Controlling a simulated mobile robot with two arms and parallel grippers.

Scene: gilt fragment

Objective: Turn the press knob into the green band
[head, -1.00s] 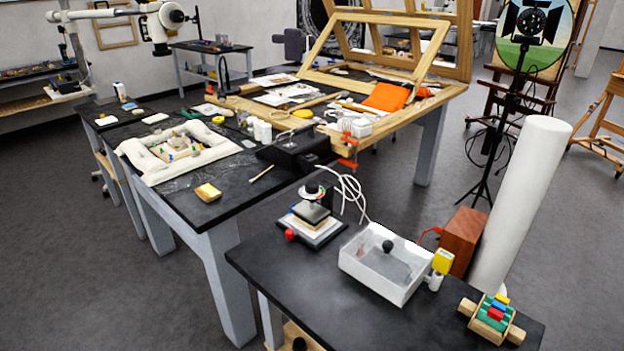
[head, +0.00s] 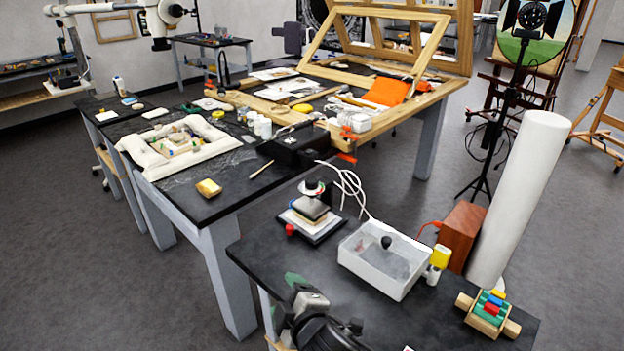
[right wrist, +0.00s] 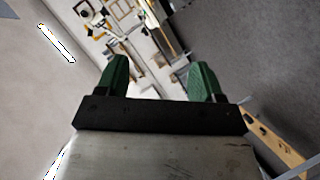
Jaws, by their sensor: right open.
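The small press (head: 311,208) stands at the left back of the near black table in the head view. On its top sits a dark press knob (head: 311,187) with a pale disc around it, and a red ball (head: 290,230) is at its front left. No green band can be made out on it. My right gripper (head: 294,280) is at the table's front left edge, nearer than the press and apart from it; a green fingertip shows. In the right wrist view my right gripper (right wrist: 158,80) is open and empty, its two green fingers spread. My left gripper is out of view.
A clear-lidded white box (head: 385,262) stands right of the press, with a yellow-topped bottle (head: 438,262) beside it. A wooden block with coloured pieces (head: 490,312) is at the right end. A white cable (head: 350,185) loops behind the press.

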